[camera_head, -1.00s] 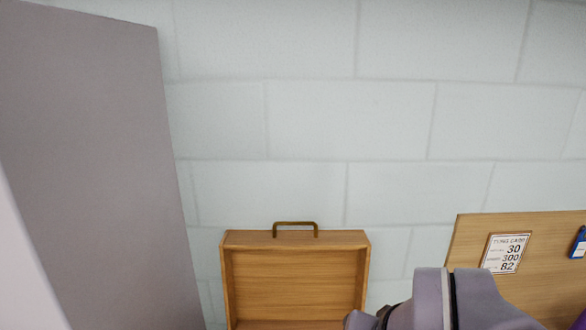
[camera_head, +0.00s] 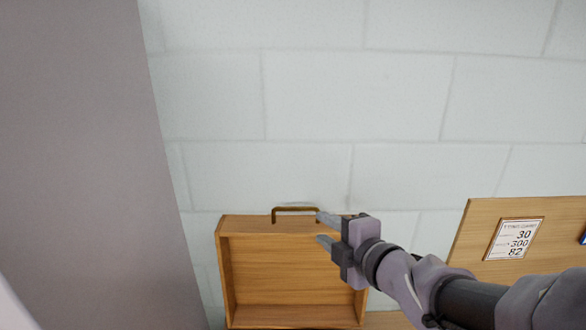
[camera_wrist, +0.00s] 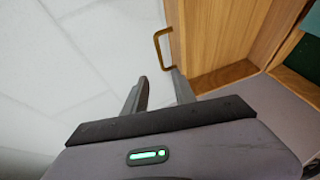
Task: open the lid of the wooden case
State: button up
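The wooden case's lid (camera_head: 290,265) stands raised in front of the wall, its hollow inner side facing the head camera. A brass handle (camera_head: 295,209) sits on its top edge. In the wrist view the handle (camera_wrist: 160,45) is just beyond the fingertips, beside the wooden lid (camera_wrist: 210,40). My gripper (camera_head: 318,227) is at the lid's top right, by the handle's right end, with its fingers apart and nothing between them. The open fingers (camera_wrist: 158,75) also show in the wrist view. I cannot tell whether a finger touches the lid. The lower case is mostly out of the head view.
A wooden board (camera_head: 480,235) with a printed card (camera_head: 513,240) stands at the right. A grey panel (camera_head: 80,150) fills the left side. The pale block wall (camera_head: 350,100) is close behind the lid. A dark green surface (camera_wrist: 303,55) shows at the wrist view's right edge.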

aim_at(294, 210)
jog(key=b+x, duration=0.2)
jog(key=x, duration=1.4)
jog(key=shift+f+b, duration=0.1)
jog(key=shift+b, duration=0.25)
jog(key=shift+s, duration=0.1)
grip_shut()
